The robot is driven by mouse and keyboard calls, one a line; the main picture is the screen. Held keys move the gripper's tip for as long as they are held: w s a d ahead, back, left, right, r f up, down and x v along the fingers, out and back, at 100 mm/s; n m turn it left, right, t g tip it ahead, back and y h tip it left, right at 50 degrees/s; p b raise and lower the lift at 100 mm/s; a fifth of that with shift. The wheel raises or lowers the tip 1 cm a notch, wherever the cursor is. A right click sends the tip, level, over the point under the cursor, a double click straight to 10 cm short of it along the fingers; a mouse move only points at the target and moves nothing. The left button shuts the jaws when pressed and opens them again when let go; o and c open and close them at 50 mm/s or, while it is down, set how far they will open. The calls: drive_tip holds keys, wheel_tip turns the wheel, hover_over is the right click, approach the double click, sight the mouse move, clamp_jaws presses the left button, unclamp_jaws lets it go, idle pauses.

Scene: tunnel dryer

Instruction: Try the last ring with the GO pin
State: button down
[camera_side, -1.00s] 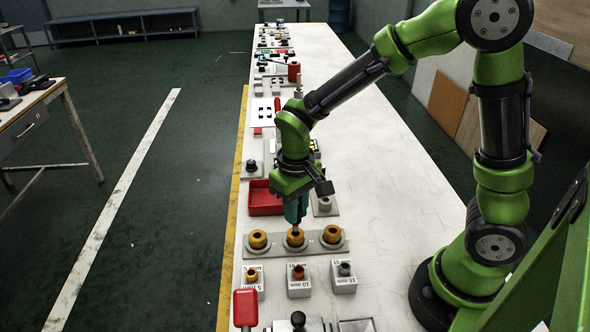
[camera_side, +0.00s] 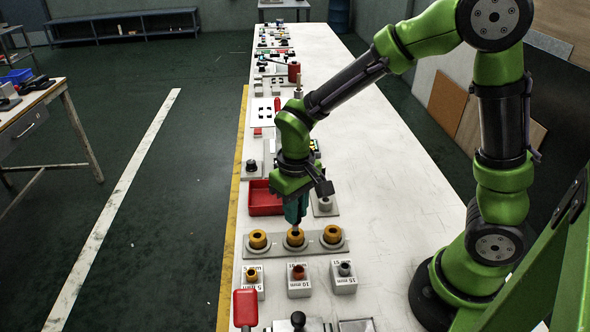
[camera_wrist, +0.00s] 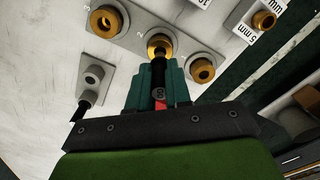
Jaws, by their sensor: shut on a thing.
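Three brass-coloured rings sit in a row on a grey plate (camera_side: 314,245): a left ring (camera_side: 258,239), a middle ring (camera_side: 295,238) and a right ring (camera_side: 332,234). In the wrist view, the ring marked 3 (camera_wrist: 103,20) is at left, the ring marked 2 (camera_wrist: 152,40) in the middle, and another ring (camera_wrist: 201,70) at right. My gripper (camera_side: 296,217), teal-fingered, is shut on a dark pin (camera_wrist: 159,72) and points down at the middle ring. The pin's tip meets that ring's hole; I cannot tell how deep it is.
A red tray (camera_side: 265,208) and a grey plate with a holed post (camera_side: 325,204) stand behind the rings. In front are labelled grey blocks holding bushings (camera_side: 299,287). The table's right side is clear.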

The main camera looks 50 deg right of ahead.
drive_tip(key=shift+f, duration=1.95)
idle(1.6)
drive_tip(key=shift+r, duration=2.75)
